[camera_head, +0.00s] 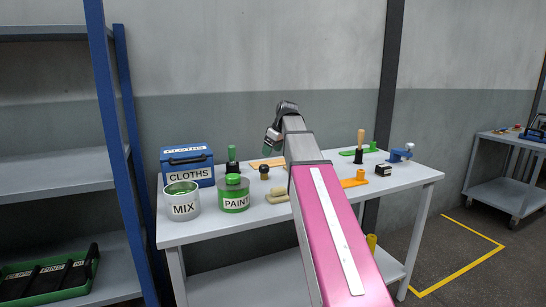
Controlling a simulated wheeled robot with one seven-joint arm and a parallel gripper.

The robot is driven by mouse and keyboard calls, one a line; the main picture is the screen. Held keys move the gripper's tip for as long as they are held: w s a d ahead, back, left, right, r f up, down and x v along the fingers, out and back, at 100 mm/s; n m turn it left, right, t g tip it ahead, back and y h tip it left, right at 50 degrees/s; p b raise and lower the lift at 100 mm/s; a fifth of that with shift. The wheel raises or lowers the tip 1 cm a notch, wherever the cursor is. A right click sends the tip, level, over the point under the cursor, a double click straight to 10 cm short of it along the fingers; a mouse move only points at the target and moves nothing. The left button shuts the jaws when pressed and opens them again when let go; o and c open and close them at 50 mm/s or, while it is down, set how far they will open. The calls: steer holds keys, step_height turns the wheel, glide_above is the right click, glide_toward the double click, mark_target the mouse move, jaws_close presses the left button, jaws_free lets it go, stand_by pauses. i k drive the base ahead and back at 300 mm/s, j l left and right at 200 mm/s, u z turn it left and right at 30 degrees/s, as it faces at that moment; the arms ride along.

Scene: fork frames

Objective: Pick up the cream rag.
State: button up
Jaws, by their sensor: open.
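A small cream bundle that looks like the cream rag (277,198) lies on the grey workbench (330,203), to the right of the green PAINT can. My arm reaches over the bench from the lower right, and its pink link passes close to the right of the bundle in the picture. My gripper (270,146) hangs at the arm's far end, bent downward, above and beyond the rag in the picture. It is open and apart from the rag. Its fingertips are small and hard to make out. The arm hides part of the bench behind it.
A blue CLOTHS box (187,164), a MIX can (182,201) and the PAINT can (233,193) stand at left. Stamps, a green-handled tool (232,158) and an orange piece (354,180) lie around. A blue shelf post (112,130) rises left of the bench.

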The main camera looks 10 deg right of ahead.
mark_target(278, 195)
steer(key=l+u, duration=0.1)
steer(key=l, duration=0.35)
steer(key=k+l+u, duration=0.1)
steer(key=l, duration=0.3)
steer(key=k+l+u, duration=0.15)
steer(key=l, duration=0.3)
steer(key=l+u, duration=0.1)
steer(key=l, duration=0.3)
